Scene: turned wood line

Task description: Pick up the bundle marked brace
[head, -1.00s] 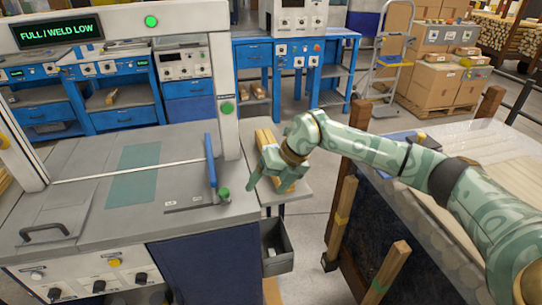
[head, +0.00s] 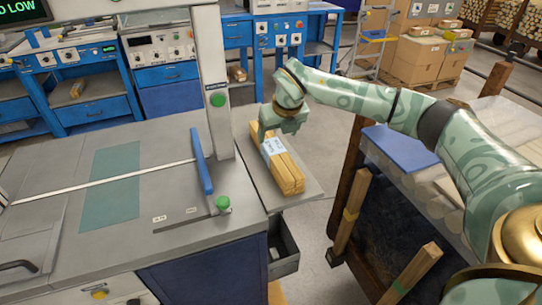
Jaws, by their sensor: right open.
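A bundle of light wooden sticks (head: 287,172) lies on a small grey side shelf at the right of the machine table. A pale blue-white label (head: 273,146) wraps its middle; its writing is too small to read. My right gripper (head: 268,133) is over the far half of the bundle, pointing down, close to the label. Its jaws are open; I cannot tell whether they touch the wood. My left gripper is not in view.
The grey side shelf (head: 303,193) has bare room right of the bundle. The machine's upright post (head: 207,80) and a blue lever (head: 201,162) stand to its left. An open drawer (head: 284,250) hangs below. A slatted bin with wooden posts (head: 350,212) stands right.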

